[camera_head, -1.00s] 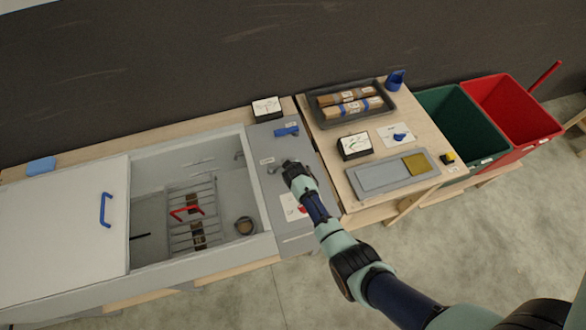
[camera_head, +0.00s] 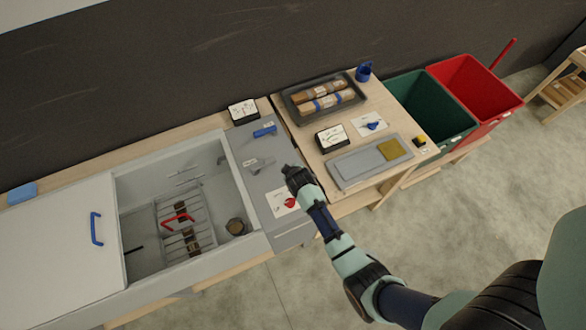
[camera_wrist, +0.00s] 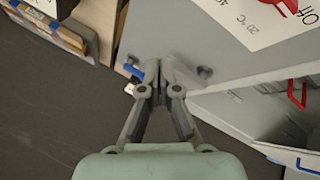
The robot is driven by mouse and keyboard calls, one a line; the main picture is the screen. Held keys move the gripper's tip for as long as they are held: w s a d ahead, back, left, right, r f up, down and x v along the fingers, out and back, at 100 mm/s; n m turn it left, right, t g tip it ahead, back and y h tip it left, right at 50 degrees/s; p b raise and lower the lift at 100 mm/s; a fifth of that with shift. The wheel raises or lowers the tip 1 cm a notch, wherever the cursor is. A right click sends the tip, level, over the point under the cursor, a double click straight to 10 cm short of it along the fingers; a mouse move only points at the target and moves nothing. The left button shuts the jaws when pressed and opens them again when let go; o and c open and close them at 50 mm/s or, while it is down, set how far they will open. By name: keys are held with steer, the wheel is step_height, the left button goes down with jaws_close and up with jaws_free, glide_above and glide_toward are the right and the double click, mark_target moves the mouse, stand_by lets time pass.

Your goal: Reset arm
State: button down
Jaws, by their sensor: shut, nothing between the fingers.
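My gripper (camera_head: 289,170) is over the grey control panel (camera_head: 262,178) between the open tank and the wooden table. In the wrist view my gripper (camera_wrist: 158,66) has its fingers together with nothing between them. A small grey knob or peg (camera_wrist: 205,72) shows on the panel just beside the fingertips; I cannot tell whether they touch it. A blue handle (camera_head: 265,131) is at the panel's far end. A red knob (camera_head: 290,202) on a white label is at its near end.
The tank (camera_head: 128,170) holds a wire rack with a red handle (camera_head: 178,217). Its lid (camera_head: 50,240) with a blue handle is at left. The table holds a dark tray (camera_head: 290,106), gauge (camera_head: 331,137) and grey plate (camera_head: 352,167). Green (camera_head: 400,84) and red (camera_head: 462,70) bins stand right.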

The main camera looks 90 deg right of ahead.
steer(key=shift+s+a+r, duration=0.15)
steer(key=shift+s+r, duration=0.1)
steer(key=shift+r, duration=0.15)
stand_by(0.3)
steer(key=w+a+r+n+t+y+p, duration=0.1)
steer(key=w+a+r+n+t+p, duration=0.15)
steer(key=w+a+r, duration=0.8)
steer(key=w+a+r+n+t+p, duration=0.15)
steer(key=w+a+r+t, duration=0.4)
steer(key=w+r, duration=0.75)
steer(key=w+a+r+n+t+y+p, duration=0.1)
steer(key=a+r+y, duration=0.1)
steer(key=a+r, duration=0.4)
steer(key=w+a+r+n+t+y+p, duration=0.1)
steer(key=a+r, duration=0.5)
steer(key=a, duration=0.8)
steer(key=w+a+r+n+t+y+p, duration=0.1)
steer(key=a+r+y, duration=0.2)
steer(key=a+r, duration=0.3)
steer(key=a, duration=0.4)
steer(key=shift+t, duration=0.3)
